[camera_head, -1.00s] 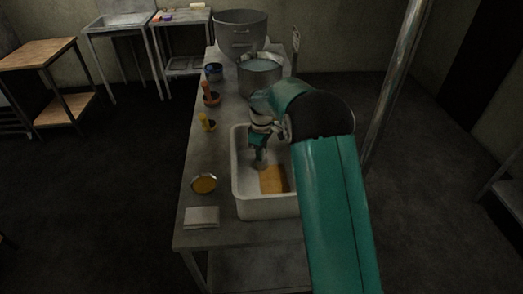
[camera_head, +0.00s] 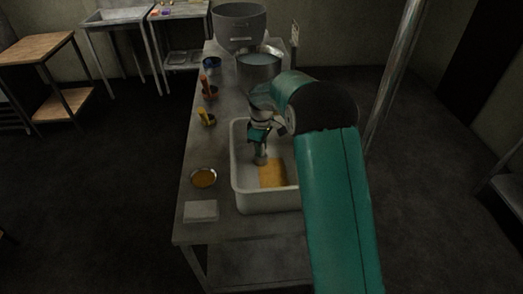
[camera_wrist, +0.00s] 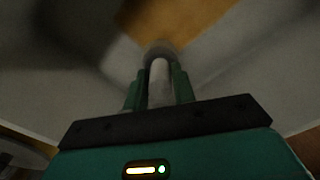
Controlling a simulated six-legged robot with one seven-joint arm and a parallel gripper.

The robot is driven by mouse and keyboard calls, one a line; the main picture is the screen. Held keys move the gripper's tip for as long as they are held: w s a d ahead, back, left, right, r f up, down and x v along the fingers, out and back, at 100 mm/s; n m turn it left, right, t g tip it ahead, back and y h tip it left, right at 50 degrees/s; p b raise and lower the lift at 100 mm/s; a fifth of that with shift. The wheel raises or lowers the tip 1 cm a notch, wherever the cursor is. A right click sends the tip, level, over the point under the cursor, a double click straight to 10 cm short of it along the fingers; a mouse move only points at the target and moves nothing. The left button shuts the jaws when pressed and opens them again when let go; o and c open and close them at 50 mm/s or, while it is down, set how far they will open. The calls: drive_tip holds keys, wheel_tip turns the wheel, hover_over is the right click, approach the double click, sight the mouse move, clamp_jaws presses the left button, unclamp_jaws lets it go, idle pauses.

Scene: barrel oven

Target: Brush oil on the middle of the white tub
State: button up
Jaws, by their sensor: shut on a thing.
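The white tub (camera_head: 240,187) stands on the metal table, and an orange-yellow slab (camera_head: 272,173) lies on its floor. My gripper (camera_head: 259,146) points down inside the tub, left of and behind the slab. In the wrist view my gripper (camera_wrist: 158,92) is shut on a pale handle, the brush (camera_wrist: 159,76), whose head is blurred and lies over the tub floor near the slab (camera_wrist: 165,20). I cannot tell whether the brush touches the floor. A small round bowl of amber liquid (camera_head: 204,178), seemingly oil, stands left of the tub.
A folded grey cloth (camera_head: 201,211) lies at the table's near left. Small bowls with orange (camera_head: 210,92) and yellow (camera_head: 206,118) handled tools line the left side. A pot (camera_head: 258,69) and a larger pot (camera_head: 239,25) stand behind the tub. A metal pole (camera_head: 395,75) rises at right.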

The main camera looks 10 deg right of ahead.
drive_tip(key=shift+w+f, duration=0.1)
drive_tip(key=shift+w, duration=0.45)
drive_tip(key=shift+r, duration=3.05)
drive_tip(key=shift+r, duration=0.1)
drive_tip(key=shift+r, duration=1.4)
drive_tip(key=shift+f, duration=0.1)
